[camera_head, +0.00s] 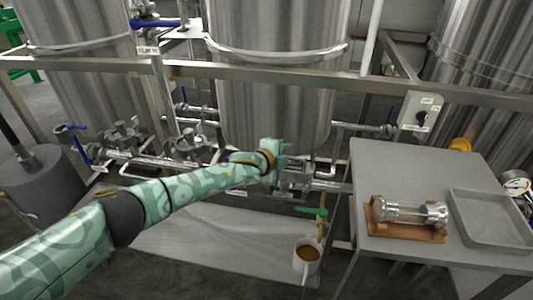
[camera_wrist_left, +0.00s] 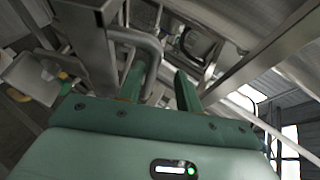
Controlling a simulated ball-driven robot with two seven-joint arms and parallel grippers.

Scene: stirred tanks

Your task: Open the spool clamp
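My left gripper (camera_head: 284,152) is in front of the middle tank's lower part, above the pipework under it. In the left wrist view its two green fingers (camera_wrist_left: 160,88) stand apart with nothing clearly held between them. A bent steel pipe (camera_wrist_left: 148,48) shows beyond the fingers; I cannot tell whether they touch it. Metal fittings (camera_head: 292,182) sit just below the gripper in the head view, partly hidden by it. I cannot single out the spool clamp among them. A glass-and-steel spool (camera_head: 408,211) lies on a wooden cradle (camera_head: 405,233) on the table. My right gripper is out of view.
The grey table (camera_head: 390,165) at right also holds a metal tray (camera_head: 492,240). A cup of brown liquid (camera_head: 307,256) stands below a green-handled valve (camera_head: 311,211). A steel frame rail (camera_head: 300,75) crosses before the tanks. A control box (camera_head: 420,112) hangs at right.

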